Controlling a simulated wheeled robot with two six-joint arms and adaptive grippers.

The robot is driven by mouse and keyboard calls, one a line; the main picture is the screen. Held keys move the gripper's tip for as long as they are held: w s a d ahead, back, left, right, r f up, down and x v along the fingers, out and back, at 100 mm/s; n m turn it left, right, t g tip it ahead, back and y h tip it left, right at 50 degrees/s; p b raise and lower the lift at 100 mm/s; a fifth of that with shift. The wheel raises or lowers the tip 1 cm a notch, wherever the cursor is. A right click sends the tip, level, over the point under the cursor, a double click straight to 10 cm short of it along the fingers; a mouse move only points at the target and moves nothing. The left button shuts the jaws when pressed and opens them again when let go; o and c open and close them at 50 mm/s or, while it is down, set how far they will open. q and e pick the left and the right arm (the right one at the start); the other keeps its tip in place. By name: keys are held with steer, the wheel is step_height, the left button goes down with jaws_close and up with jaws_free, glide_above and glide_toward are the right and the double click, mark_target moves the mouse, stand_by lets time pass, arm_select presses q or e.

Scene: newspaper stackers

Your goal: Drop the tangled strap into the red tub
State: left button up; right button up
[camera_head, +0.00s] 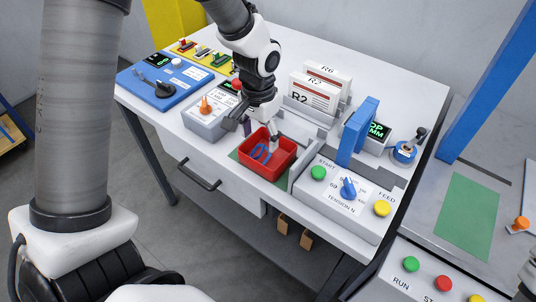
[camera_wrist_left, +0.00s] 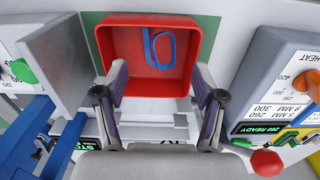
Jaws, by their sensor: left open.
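The red tub (camera_head: 284,163) stands on a green mat (camera_head: 240,157) near the table's front edge. The blue looped strap (camera_head: 261,153) lies inside the tub, on its floor. In the left wrist view the strap (camera_wrist_left: 151,48) rests inside the tub (camera_wrist_left: 112,45), apart from my fingers. My left gripper (camera_head: 261,130) is at the tub's back side, above it, with its fingers spread and nothing between them. The left wrist view also shows the open gripper (camera_wrist_left: 160,76). My right gripper is not in view.
A grey control box with an orange knob (camera_head: 206,106) stands left of the tub. A panel with green and yellow buttons and a blue knob (camera_head: 348,188) stands to the right. Upright white cards (camera_head: 316,95) and blue plates (camera_head: 359,131) are behind. A drawer handle (camera_head: 199,175) is on the front.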

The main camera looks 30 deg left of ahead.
arm_select(q)
step_height(320, 180, up, 10)
steer(key=shift+r, duration=0.1)
stand_by(0.4)
